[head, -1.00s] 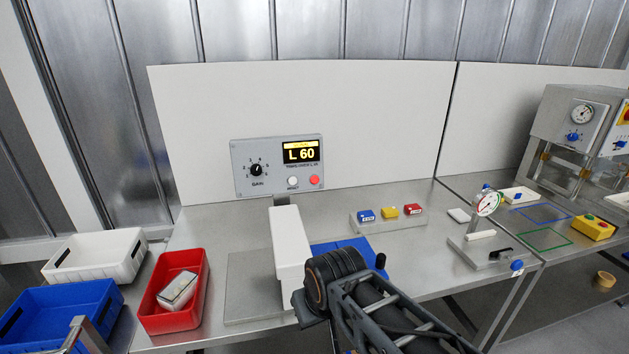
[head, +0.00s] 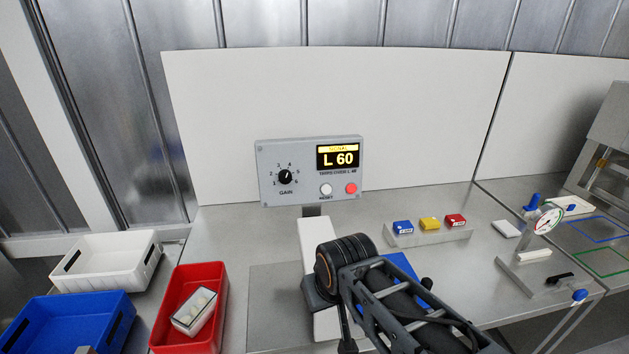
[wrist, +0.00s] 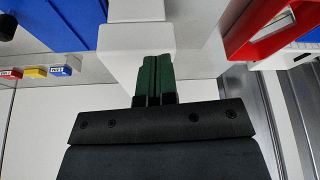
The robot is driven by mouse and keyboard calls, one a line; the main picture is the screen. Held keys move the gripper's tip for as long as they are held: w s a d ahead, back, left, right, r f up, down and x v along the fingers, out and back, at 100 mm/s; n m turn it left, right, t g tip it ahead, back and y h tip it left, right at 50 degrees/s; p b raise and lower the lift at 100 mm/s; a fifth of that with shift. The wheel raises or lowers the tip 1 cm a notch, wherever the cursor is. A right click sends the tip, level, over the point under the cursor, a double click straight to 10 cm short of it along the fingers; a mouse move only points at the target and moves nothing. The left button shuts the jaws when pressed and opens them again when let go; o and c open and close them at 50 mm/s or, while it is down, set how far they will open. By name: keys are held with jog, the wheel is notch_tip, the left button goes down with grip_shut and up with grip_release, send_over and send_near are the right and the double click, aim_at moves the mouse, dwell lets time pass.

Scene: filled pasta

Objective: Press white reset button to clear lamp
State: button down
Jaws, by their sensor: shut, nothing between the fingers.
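The white reset button (head: 326,190) is on the lower part of a grey control box (head: 270,163), above the label RESET. A red button (head: 351,188) is right beside it. The box's display (head: 338,157) is lit, with a yellow band reading SIGNAL and "L 60" below. No separate lamp can be made out. My gripper's green fingers (wrist: 154,80) are together and empty in the wrist view, over a white block (wrist: 135,42). In the head view my arm hides the fingers; its wrist is in front of and below the control box, apart from the button.
The white block (head: 318,233) stands below the box. A black gain knob (head: 285,177) is left of the buttons. A red bin (head: 220,290) and a white bin (head: 148,262) are at left. Small coloured blocks on a rail (head: 430,236) and a dial gauge stand (head: 545,220) are at right.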

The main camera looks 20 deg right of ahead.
jog(key=w+m+y, duration=0.1)
jog(key=m, duration=0.1)
jog(key=w+m+y+b, duration=0.1)
jog(key=m, duration=0.1)
jog(key=w+m+y+b, duration=0.1)
jog(key=m, duration=0.1)
jog(key=shift+w+a+f+m+y, duration=0.25)
jog(key=shift+w+f+m+y, duration=0.05)
jog(key=shift+w+f+y, duration=0.1)
jog(key=w+m+y, duration=0.1)
jog(key=w+d+r+m+t+y+b, duration=0.1)
jog(key=w+m, duration=0.1)
jog(key=w+r+m+t+y+b, duration=0.1)
jog(key=w+m, duration=0.1)
jog(key=shift+d, duration=0.2)
jog(key=w+d+r+m+t, duration=0.1)
jog(key=w+d+m+t+y+b, duration=0.1)
jog(key=w+m, duration=0.1)
jog(key=w+d+r+m+t, duration=0.1)
jog(key=d+m, duration=0.1)
jog(key=shift+w+r+y, duration=0.2)
jog(key=shift+r+y, duration=0.1)
jog(key=w+d+r+m+t+b, duration=0.1)
jog(key=w+d+r+m+t, duration=0.2)
jog(key=d+m, duration=0.1)
jog(key=shift+d+r+t, duration=0.15)
jog(key=shift+d+t, duration=0.25)
jog(key=shift+d, duration=0.25)
